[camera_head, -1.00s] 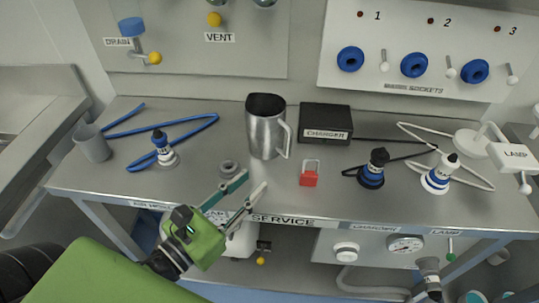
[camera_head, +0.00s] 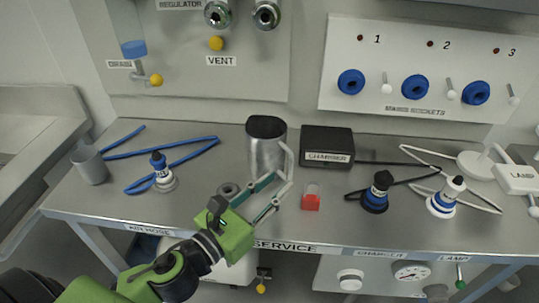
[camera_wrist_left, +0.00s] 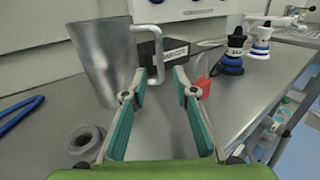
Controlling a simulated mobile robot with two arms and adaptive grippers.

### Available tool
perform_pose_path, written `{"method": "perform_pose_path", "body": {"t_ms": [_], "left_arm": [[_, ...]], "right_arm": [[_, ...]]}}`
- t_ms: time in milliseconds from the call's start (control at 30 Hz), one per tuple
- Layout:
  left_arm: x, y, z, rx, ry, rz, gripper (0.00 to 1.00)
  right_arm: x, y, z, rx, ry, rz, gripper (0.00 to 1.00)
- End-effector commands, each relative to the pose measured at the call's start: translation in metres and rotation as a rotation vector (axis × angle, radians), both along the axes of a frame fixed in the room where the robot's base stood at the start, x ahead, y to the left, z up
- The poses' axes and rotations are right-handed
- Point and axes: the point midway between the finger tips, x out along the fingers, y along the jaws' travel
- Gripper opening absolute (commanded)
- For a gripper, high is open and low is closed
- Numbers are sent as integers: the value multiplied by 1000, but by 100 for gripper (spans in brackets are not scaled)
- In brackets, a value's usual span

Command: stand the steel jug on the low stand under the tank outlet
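The steel jug (camera_head: 265,148) stands upright on the metal bench, left of the charger; its handle is on its right side. It also shows in the left wrist view (camera_wrist_left: 100,60). My left gripper (camera_head: 281,181) is just in front of the jug, its fingers reaching toward the handle. In the left wrist view its fingers (camera_wrist_left: 161,84) are spread, with the handle (camera_wrist_left: 156,66) seen between their tips; I cannot tell if they touch it. A white tank (camera_head: 228,268) with a yellow-knobbed outlet (camera_head: 262,280) is under the bench, partly hidden. I cannot make out the low stand. My right gripper is not in view.
The charger box (camera_head: 327,146), red padlock (camera_head: 311,200), grey ring (camera_head: 229,190) and several plugs with cables lie around the jug. A grey cup (camera_head: 90,165) and blue hose (camera_head: 170,165) are at the left. The bench's front edge (camera_head: 200,238) lies below my gripper.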

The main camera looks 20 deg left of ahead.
Motion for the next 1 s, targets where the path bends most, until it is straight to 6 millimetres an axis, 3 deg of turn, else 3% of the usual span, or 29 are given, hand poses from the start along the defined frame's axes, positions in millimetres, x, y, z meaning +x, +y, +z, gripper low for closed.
{"method": "perform_pose_path", "body": {"t_ms": [267, 600, 967, 1000], "left_arm": [[12, -4, 0, -1, 0, 1, 26], [51, -16, -4, 0, -1, 0, 26], [56, -19, -6, -1, 1, -1, 26], [56, -19, -5, 0, 1, -1, 16]], "right_arm": [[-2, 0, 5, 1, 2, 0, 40], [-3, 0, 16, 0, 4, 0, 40], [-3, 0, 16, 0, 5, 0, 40], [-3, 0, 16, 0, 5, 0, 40]]}}
